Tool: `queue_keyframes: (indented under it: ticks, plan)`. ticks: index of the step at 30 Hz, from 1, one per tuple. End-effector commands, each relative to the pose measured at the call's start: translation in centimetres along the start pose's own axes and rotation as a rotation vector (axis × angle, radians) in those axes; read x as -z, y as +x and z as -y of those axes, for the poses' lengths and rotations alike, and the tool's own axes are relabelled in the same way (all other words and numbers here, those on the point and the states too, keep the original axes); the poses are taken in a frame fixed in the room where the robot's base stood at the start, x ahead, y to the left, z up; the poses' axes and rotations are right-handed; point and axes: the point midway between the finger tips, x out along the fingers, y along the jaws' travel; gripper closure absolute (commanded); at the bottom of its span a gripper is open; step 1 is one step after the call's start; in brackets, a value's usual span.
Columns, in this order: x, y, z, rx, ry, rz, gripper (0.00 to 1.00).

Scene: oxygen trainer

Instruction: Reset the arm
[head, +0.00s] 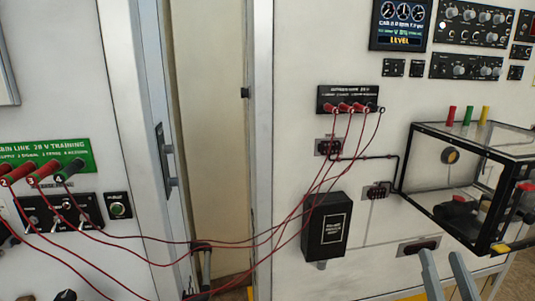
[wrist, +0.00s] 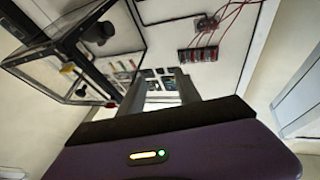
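My gripper (head: 446,258) shows at the bottom right of the head view as two grey fingers pointing up, with a gap between them. In the wrist view my gripper (wrist: 160,82) also has its two fingers apart, and nothing is seen between them. It is in front of the white panel wall, below and left of the clear black-framed box (head: 470,215). In the wrist view the box (wrist: 60,50) is at the upper left. The rest of my arm is hidden in the head view.
Red cables run from a black socket block (head: 348,98) across the door gap to a green-labelled panel (head: 45,155) on the left. A black box (head: 326,225) hangs below the block. A yellow-tipped part (head: 502,248) projects near the clear box's lower corner.

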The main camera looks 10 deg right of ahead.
Motion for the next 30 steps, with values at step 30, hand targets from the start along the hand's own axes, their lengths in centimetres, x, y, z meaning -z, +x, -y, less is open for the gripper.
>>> queue_keyframes:
  ticks: [30]
  plan:
    - [-4.8, -36.4, 5.5, 0.252, -0.072, 0.641, 0.6]
